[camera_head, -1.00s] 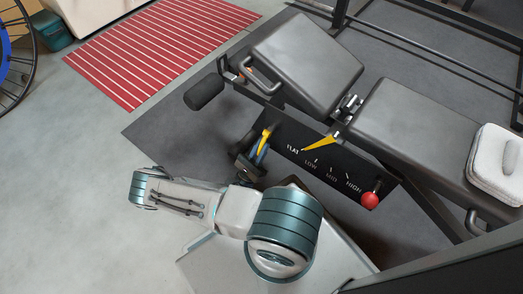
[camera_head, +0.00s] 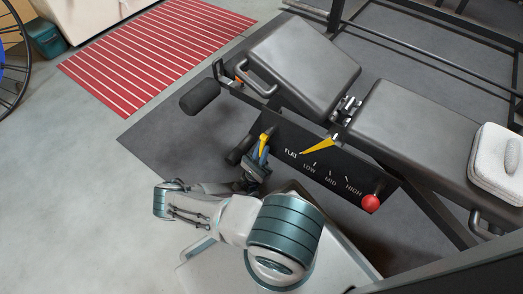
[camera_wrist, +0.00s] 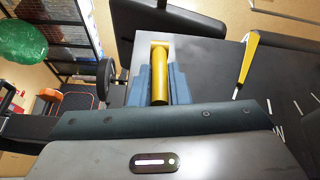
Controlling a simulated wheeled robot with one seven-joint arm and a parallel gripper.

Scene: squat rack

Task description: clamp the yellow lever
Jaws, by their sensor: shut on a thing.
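The yellow lever (camera_head: 264,139) stands out from the left end of the black dial panel on the bench's side. In the wrist view the lever (camera_wrist: 160,70) points toward the camera, between the two blue fingers of my gripper (camera_wrist: 160,88). My gripper (camera_head: 259,157) is shut on the lever, with a finger on either side of it. In the head view the fingers partly hide the lever's lower part. A yellow pointer (camera_head: 319,146) on the panel (camera_head: 330,168) points toward FLAT; it also shows in the wrist view (camera_wrist: 247,58).
The grey padded bench (camera_head: 420,130) lies above and right of the panel. A red ball knob (camera_head: 371,203) sits at the panel's right end. A black foam roller (camera_head: 201,95) sticks out at the left. A folded towel (camera_head: 497,163) lies on the bench.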

